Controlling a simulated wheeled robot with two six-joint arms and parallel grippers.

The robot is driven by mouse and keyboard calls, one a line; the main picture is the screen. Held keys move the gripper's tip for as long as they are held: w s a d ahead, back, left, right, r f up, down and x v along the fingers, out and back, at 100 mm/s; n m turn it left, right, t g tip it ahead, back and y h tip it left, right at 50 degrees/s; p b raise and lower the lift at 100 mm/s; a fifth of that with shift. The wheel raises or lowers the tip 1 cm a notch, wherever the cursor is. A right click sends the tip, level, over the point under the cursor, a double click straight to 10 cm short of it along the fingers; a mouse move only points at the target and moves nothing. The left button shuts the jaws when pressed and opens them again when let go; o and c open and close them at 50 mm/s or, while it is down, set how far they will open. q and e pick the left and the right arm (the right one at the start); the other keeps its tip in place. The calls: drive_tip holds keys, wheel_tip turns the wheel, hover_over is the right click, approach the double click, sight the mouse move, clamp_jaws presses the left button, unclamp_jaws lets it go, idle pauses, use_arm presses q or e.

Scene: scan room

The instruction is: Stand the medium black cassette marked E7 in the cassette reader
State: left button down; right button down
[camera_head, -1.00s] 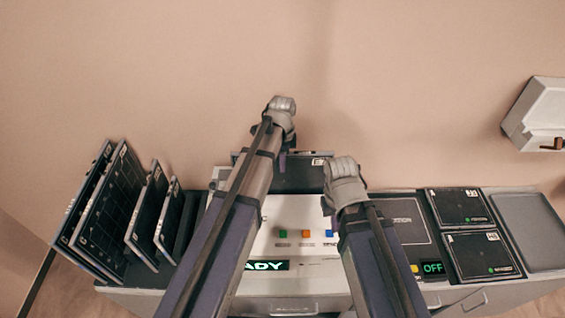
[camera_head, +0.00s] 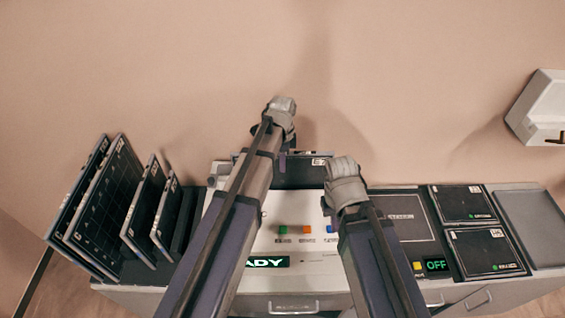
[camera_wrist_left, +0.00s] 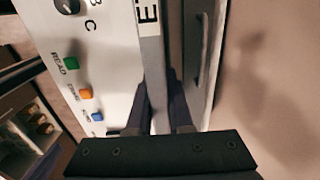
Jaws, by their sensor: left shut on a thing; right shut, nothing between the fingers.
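My left gripper (camera_head: 283,158) is shut on a dark upright cassette (camera_head: 308,174) at the back of the cassette reader (camera_head: 290,218). In the left wrist view the cassette's grey edge (camera_wrist_left: 151,62) runs between the fingers (camera_wrist_left: 160,108). Its label shows an "E"; the rest is cut off. The cassette stands over or in the slot area behind the button panel; its lower edge is hidden, so I cannot tell how deep it sits. My right gripper (camera_head: 328,206) is shut and empty, above the reader's right side. The reader's display is partly covered by my left arm and shows "ADY".
A rack (camera_head: 183,235) at left holds several upright dark cassettes (camera_head: 105,200). At right are a panel reading OFF (camera_head: 436,265), two flat black cassettes (camera_head: 466,203) (camera_head: 488,250) and an empty grey tray (camera_head: 535,225). A white wall box (camera_head: 540,105) hangs at right.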

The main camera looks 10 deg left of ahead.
use_arm(q)
drive_tip(key=shift+f, duration=0.2)
drive_tip(key=c, duration=0.7)
unclamp_jaws()
drive_tip(key=shift+c, duration=0.2)
drive_tip(key=shift+r, duration=0.1)
wheel_tip(320, 180, up, 8)
drive_tip(key=p, duration=0.7)
drive_tip(key=shift+p, duration=0.3)
wheel_tip(320, 180, up, 6)
drive_tip(key=p, duration=0.6)
